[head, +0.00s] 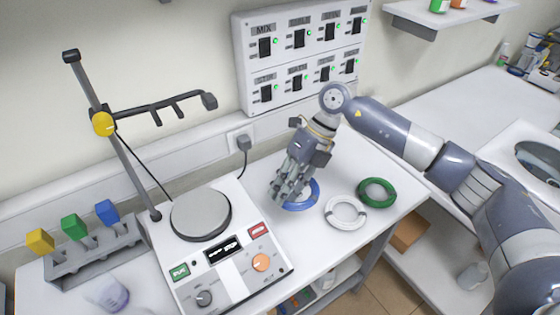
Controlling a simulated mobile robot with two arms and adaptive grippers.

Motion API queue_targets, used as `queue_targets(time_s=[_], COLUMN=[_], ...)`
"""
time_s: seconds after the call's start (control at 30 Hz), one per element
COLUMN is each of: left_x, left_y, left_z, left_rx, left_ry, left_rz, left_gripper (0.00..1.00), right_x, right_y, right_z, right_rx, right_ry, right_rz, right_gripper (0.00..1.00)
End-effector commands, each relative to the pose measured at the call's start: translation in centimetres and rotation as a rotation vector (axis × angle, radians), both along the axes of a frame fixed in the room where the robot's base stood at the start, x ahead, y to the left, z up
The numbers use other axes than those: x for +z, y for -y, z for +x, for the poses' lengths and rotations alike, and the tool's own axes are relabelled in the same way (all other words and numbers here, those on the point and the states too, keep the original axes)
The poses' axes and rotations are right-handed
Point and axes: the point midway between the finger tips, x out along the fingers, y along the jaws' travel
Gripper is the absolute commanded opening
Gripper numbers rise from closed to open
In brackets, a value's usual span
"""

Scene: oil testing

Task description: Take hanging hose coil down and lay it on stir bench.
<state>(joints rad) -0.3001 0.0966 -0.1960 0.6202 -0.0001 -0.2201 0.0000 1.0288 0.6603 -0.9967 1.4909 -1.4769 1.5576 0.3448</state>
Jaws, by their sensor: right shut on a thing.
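A blue hose coil (313,194) lies at bench level on the white stir bench (375,222), to the right of the stirrer. My right gripper (279,194) is over its left side, pointing down, shut on the blue coil. The fingers hide part of the coil. A white hose coil (345,227) and a green hose coil (377,180) lie flat on the bench to the right. The hanger arm (160,104) with several hooks, on the stand, carries no coil. My left gripper is not in view.
A stirrer with a round plate (201,213) and control panel stands left of my gripper. A rack (95,249) with coloured handles is at far left. A switch panel (302,57) is on the wall behind.

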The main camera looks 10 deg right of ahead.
Motion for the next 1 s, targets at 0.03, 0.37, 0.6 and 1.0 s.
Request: queue_targets(time_s=[0.03,0.37,0.6,1.0], left_x=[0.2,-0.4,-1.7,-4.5], left_y=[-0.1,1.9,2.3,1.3], left_z=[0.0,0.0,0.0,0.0], left_rx=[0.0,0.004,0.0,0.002], left_ry=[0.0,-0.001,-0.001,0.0], left_rz=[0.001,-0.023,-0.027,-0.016], left_gripper=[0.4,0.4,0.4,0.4], right_x=[-0.4,-1.9,-3.9,-8.1], right_y=[0.1,0.1,0.1,0.2], right_z=[-0.3,-0.5,-0.5,-0.5], right_rx=[-0.01,-0.023,-0.022,-0.021], right_ry=[-0.004,-0.005,-0.006,-0.005], right_rz=[0.007,0.019,0.019,0.018], right_gripper=[0.0,0.0,0.0,0.0])
